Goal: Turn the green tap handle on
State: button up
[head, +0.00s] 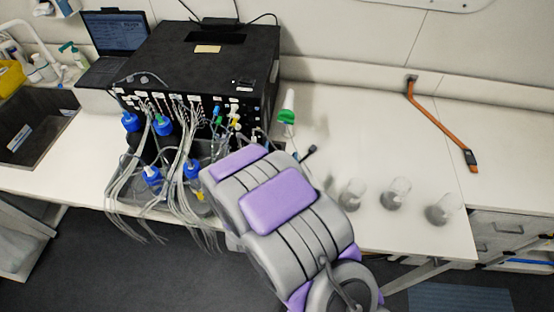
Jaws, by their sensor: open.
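A white fitting with a green part (287,115) stands on the bench just right of the black box. It is the only green piece near my arm that could be the tap handle, but it is too small to tell its turn position. My purple and grey arm reaches up from the bottom right. My gripper (236,162) is at its far end, in front of the bottles and below and left of the green piece, apart from it in the picture. My gripper is open. Its fingertips are mostly hidden by my own arm.
A black box (205,60) with many tubes feeds blue-capped bottles (152,176) left of my gripper. Several glass flasks (397,190) stand at the right. A laptop (115,32) and a sink (30,125) are at the left.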

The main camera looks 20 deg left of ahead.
jog(key=shift+p+v, duration=1.85)
jog(key=shift+r, duration=0.1)
